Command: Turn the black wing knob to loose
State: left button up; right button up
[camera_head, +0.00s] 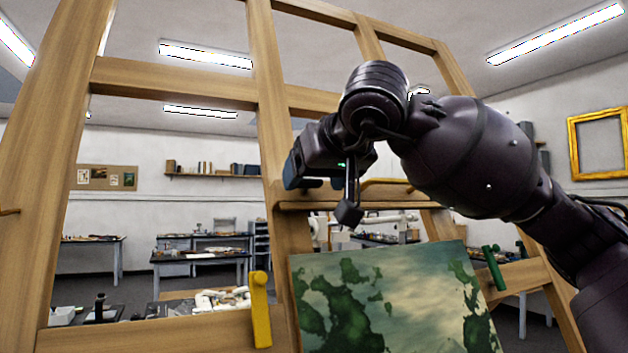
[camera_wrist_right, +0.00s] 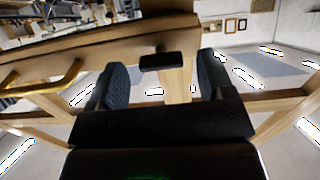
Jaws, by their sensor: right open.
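The black wing knob (camera_wrist_right: 160,62) shows in the right wrist view as a short dark bar on a stem by the easel's wooden beam. It lies between the two fingers of my right gripper (camera_wrist_right: 163,66), with a gap visible on both sides. My right gripper (camera_head: 322,188) is open, in front of the easel's upright in the head view. In that view the knob cannot be made out clearly against the dark gripper. My left gripper is not in view.
The wooden easel (camera_head: 180,84) fills the near space. A painting (camera_head: 400,295) leans on it below my right gripper. A yellow handle (camera_head: 260,308) and a green handle (camera_head: 493,268) stick out lower down. A yellow bar (camera_wrist_right: 45,83) shows left in the wrist view.

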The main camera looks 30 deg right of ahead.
jog(key=b+v, duration=0.1)
jog(key=v, duration=0.9)
jog(key=shift+a+f, duration=0.1)
jog(key=shift+a, duration=0.05)
